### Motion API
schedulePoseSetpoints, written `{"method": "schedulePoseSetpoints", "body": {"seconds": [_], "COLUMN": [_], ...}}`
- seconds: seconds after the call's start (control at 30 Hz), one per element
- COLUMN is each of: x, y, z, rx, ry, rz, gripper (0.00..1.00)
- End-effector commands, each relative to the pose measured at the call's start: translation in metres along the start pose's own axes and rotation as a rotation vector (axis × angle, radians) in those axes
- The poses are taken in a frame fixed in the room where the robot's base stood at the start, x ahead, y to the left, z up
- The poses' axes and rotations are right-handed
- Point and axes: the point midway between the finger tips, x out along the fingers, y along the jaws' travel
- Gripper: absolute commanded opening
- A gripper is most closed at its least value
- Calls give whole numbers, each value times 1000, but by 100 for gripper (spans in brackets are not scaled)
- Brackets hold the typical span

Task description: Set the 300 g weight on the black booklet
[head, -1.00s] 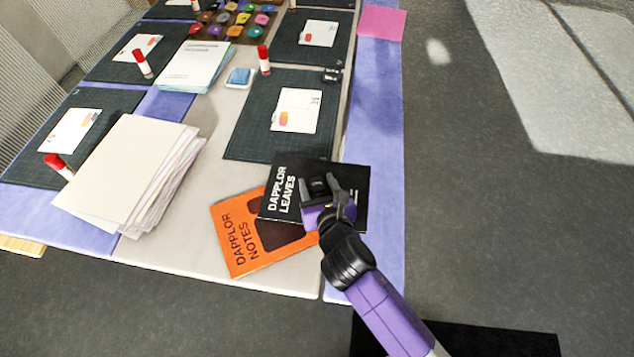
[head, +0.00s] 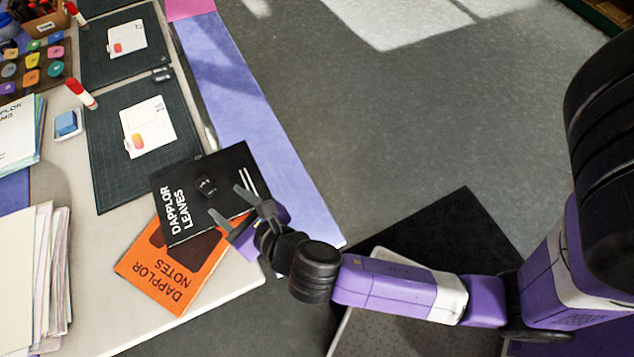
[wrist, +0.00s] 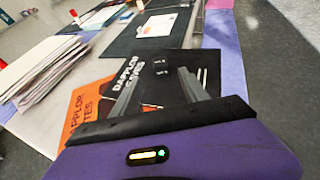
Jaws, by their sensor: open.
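The black booklet, titled "Dapplor Leaves" (head: 225,165), lies partly over an orange "Dapplor Notes" booklet (head: 160,270) at the table corner. A small dark weight (head: 206,186) sits on the black booklet near its middle; its marking is too small to read. My gripper (head: 227,203) is open and empty, with its fingers over the booklet's near edge, pointing at the weight and apart from it. The wrist view shows the black booklet (wrist: 208,62) and small dark shapes, likely the weight (wrist: 160,68), beyond and between my open fingers (wrist: 157,76).
Another small dark item (head: 162,74) sits at the edge between two dark cutting mats (head: 105,175). A white card (head: 148,127), a red-capped glue stick (head: 80,93) and a blue pad (head: 67,123) are nearby. Paper stacks (head: 20,290) stand at left. Open floor is right.

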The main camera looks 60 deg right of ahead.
Motion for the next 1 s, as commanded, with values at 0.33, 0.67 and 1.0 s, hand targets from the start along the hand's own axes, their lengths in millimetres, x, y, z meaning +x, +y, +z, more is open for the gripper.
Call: {"method": "schedulePoseSetpoints", "body": {"seconds": [0.33, 0.67, 1.0], "x": [-58, -161, -241], "y": [-15, -39, -72], "z": [-43, -48, -6], "rx": [666, 1816, 2827], "ry": [97, 250, 328], "rz": [105, 161, 170], "gripper": [52, 52, 52]}}
